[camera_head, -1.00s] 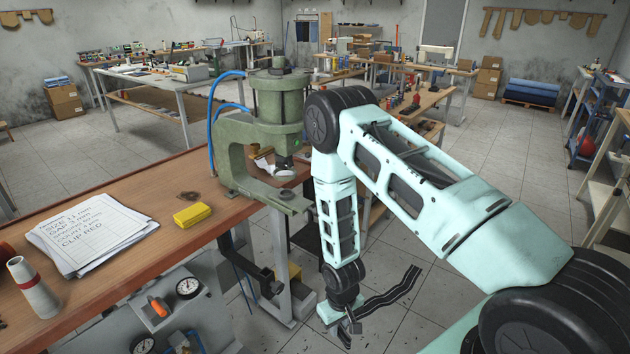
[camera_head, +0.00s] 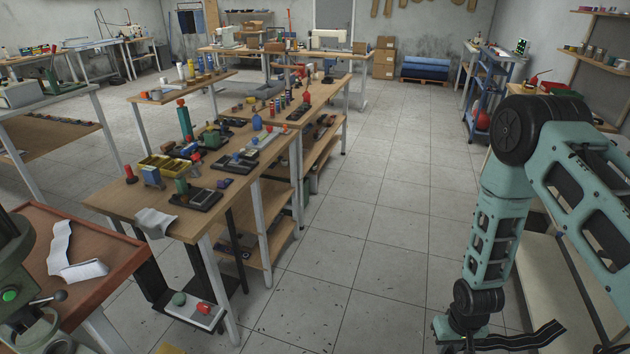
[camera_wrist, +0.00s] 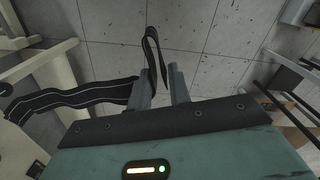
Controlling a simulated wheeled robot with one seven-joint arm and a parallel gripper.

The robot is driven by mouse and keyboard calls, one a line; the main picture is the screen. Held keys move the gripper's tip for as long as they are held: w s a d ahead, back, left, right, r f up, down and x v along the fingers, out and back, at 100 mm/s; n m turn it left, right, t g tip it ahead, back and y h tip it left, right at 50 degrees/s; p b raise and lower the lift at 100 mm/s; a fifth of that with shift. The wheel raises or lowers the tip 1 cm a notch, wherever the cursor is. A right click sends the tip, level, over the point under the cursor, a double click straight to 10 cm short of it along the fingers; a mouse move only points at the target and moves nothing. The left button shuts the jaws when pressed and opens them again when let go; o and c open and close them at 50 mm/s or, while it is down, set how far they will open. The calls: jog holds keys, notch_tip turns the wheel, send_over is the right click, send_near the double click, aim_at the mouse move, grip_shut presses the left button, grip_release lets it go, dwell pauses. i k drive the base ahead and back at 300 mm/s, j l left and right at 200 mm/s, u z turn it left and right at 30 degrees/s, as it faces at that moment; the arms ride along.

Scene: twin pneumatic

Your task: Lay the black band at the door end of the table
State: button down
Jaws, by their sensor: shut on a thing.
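The black band (camera_head: 535,337), a limp strip with pale lines, hangs from my gripper (camera_head: 468,345) at the lower right of the head view, above the floor. In the wrist view my gripper (camera_wrist: 160,90) is shut on the black band (camera_wrist: 75,98). One length trails left, and a loop of it rises beside the fingers. A long wooden table (camera_head: 125,200) with a shelf below runs back from left of centre, covered with tools and small parts. My gripper is well to its right, across the aisle. A grey door (camera_head: 334,12) is in the far wall.
The aisle floor (camera_head: 385,220) between the table and my arm is clear. A green press (camera_head: 15,250) and a red-brown bench (camera_head: 110,262) stand at the near left. A pale bench (camera_head: 550,275) is close on my right. A blue cart (camera_head: 490,90) stands farther back.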

aim_at(33, 265)
jog(key=i+l+z, duration=0.1)
jog(key=i+z, duration=0.2)
jog(key=i, duration=0.35)
jog(key=i+u, duration=0.2)
jog(key=u, duration=0.15)
jog(key=i+l+u, duration=0.15)
jog(key=u, duration=0.2)
jog(key=i+l+u, duration=0.15)
jog(key=u, duration=0.2)
jog(key=i+l+u, duration=0.2)
jog(key=u, duration=0.25)
jog(key=i+l+u, duration=0.1)
jog(key=l+u, duration=0.15)
jog(key=u, duration=0.25)
jog(key=i+l+u, duration=0.1)
jog(key=l+u, duration=0.2)
jog(key=u, duration=0.15)
jog(key=l+u, duration=0.3)
jog(key=u, duration=0.2)
jog(key=i+l, duration=0.05)
